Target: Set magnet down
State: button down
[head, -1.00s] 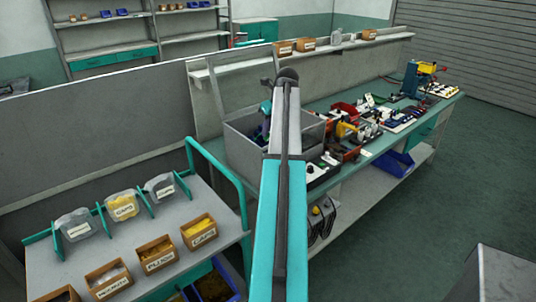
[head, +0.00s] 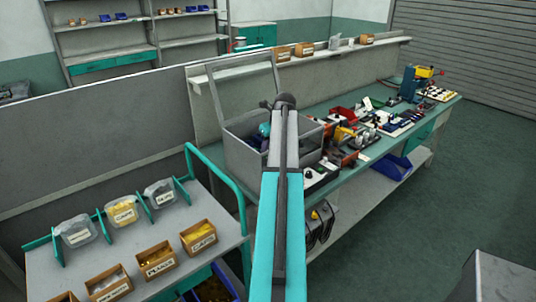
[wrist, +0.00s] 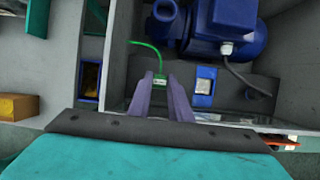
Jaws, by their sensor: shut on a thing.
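My gripper (wrist: 160,79) shows in the wrist view with two grey-purple fingers pointing up the picture. A blue pump (wrist: 222,38) lies in the bin, above and right of the fingers. In the head view my arm hides the fingers and the magnet, beside the grey bin (head: 243,163).
The green workbench (head: 345,170) carries tools and parts to the right of the bin. A cart (head: 120,235) with labelled boxes stands at the left. The bin's near wall and a clear sheet (wrist: 215,118) lie close to the fingers. Open floor (head: 430,220) is at the right.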

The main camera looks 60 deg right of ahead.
jog(key=shift+f+p, duration=0.35)
jog(key=shift+f, duration=1.3)
jog(key=c, duration=1.5)
grip_release()
jog(key=b+v, duration=0.2)
jog(key=v, duration=1)
